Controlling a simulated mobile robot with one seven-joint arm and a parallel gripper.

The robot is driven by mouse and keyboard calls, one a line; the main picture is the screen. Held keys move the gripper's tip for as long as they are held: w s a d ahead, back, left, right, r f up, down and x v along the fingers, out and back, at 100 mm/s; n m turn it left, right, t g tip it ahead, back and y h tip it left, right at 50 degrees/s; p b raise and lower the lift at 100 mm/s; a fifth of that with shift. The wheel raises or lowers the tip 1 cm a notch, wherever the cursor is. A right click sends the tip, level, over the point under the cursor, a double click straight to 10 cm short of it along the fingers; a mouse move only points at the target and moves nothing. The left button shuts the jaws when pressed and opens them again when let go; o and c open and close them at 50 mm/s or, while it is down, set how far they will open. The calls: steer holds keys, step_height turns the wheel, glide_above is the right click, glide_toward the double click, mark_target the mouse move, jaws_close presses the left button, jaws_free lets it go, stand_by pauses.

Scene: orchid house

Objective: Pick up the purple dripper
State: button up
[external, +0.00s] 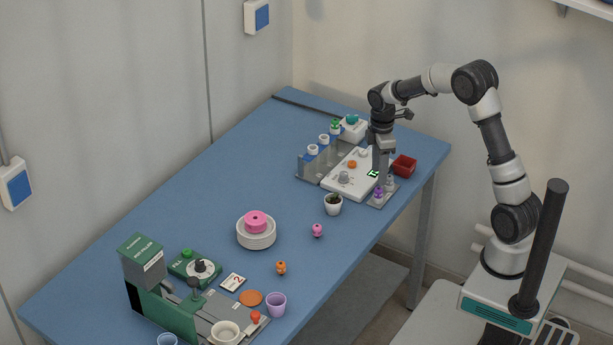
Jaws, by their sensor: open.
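The purple dripper (379,192) is a small knobbed piece on a small grey stand (378,203) near the right edge of the blue table. A grey piece (390,181) stands just behind it on the same stand. My gripper (380,177) points straight down, close above the purple dripper and partly in front of the white panel. It is open. The gap between its fingers is too small to make out, and I cannot tell whether the fingertips reach around the dripper's top.
A white panel (340,183) with knobs lies left of my gripper, and a red box (404,165) to its right. The middle left of the table is clear.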

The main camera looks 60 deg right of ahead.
mark_target(390, 204)
steer(key=shift+s+d+f+b, duration=0.1)
steer(key=shift+f+b, duration=0.15)
steer(key=shift+f, duration=1.35)
steer(key=shift+s+f+b, duration=0.1)
steer(key=shift+f+b, duration=0.1)
steer(key=shift+f, duration=1.35)
jaws_close()
